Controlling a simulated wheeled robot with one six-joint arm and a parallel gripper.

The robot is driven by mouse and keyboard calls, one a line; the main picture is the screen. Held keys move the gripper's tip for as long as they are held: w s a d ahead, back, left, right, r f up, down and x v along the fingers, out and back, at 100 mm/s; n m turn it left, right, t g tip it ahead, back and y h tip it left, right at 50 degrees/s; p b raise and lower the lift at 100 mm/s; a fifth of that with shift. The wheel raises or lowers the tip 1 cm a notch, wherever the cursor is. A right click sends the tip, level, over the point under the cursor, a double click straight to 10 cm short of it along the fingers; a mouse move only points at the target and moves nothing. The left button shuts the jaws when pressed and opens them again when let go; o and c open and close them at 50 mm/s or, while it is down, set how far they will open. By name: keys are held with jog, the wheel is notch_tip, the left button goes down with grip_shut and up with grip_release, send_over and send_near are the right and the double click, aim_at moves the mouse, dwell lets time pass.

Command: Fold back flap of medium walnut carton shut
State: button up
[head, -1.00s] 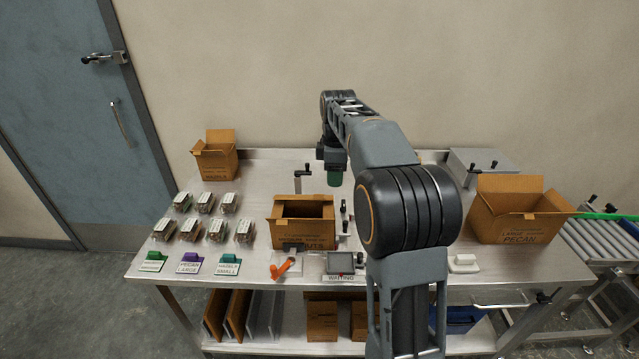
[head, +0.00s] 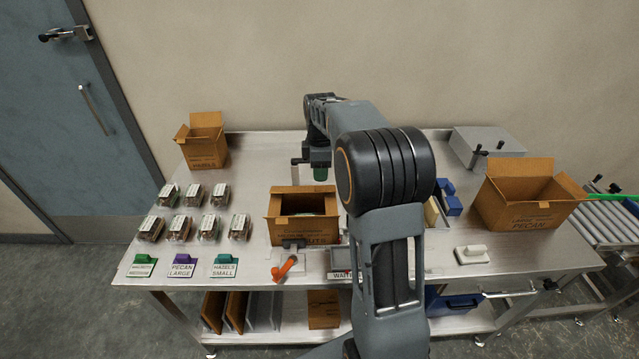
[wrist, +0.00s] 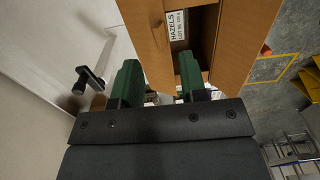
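The medium walnut carton (head: 303,232) stands open at the middle of the table, its printed front partly covered by a dark clamp-like part. Its back flap (head: 303,190) appears to stand up. In the wrist view a brown carton panel (wrist: 150,45) slants down between my fingers in the picture, and a white label reading HAZELS (wrist: 178,28) shows inside the carton. My gripper (head: 320,173) is just behind the carton's back right, with its green fingers (wrist: 158,75) apart. I cannot tell whether either finger touches the panel.
A small hazel carton (head: 205,148) stands at the back left, with several clamshells (head: 180,228) in front. A large pecan carton (head: 520,213) is at the right. An orange-handled tool (head: 284,267) lies in front of the walnut carton.

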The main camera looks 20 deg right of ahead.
aim_at(320, 187)
jog(key=shift+f, duration=2.85)
grip_shut()
jog(key=shift+f, duration=0.1)
